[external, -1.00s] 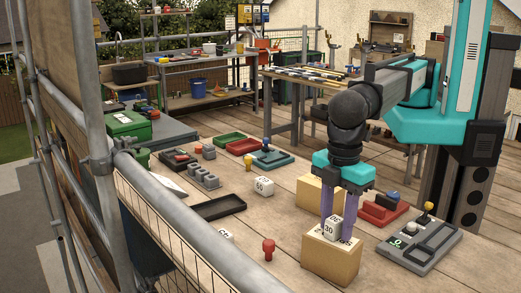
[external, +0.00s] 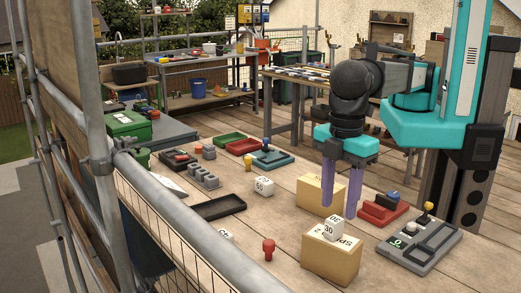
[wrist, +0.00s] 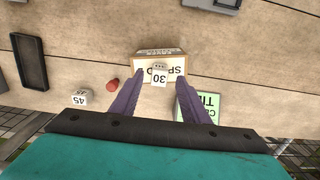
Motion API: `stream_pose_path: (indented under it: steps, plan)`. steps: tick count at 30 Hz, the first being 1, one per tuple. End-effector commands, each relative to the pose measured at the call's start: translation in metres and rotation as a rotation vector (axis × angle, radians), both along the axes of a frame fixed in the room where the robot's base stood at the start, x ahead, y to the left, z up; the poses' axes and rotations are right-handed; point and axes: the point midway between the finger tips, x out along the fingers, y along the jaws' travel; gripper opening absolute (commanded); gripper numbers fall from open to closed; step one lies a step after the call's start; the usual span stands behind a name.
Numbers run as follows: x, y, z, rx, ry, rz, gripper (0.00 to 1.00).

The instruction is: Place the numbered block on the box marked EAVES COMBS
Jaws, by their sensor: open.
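A white block marked 30 (external: 331,229) sits on top of the near tan box (external: 330,259). The wrist view also shows the block (wrist: 160,76) on the box's pale label (wrist: 176,62). The block hides part of the lettering; letters like SP show, and I cannot read EAVES COMBS there. A second tan box (external: 318,194) stands behind; its lettering is not visible. My gripper (external: 340,209) is open and empty, its purple fingers above the block and apart from it.
Other white number blocks stand on the table, one further back (external: 264,187) and one marked 45 (wrist: 82,97). A red peg (external: 268,248) is left of the near box.

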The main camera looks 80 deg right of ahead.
Motion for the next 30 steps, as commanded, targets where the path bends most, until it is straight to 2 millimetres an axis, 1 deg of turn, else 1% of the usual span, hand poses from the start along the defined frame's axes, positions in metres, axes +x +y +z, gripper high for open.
stream_pose_path:
  steps: [9,15,21,30]
  plan:
    - [0.0,0.001,0.041,0.002,-0.001,0.0,0.42]
    - [0.0,0.001,0.06,0.001,-0.001,0.0,0.42]
    - [0.0,0.0,0.066,0.0,0.0,0.0,0.42]
    - [0.0,0.0,0.067,0.0,0.0,0.0,0.42]
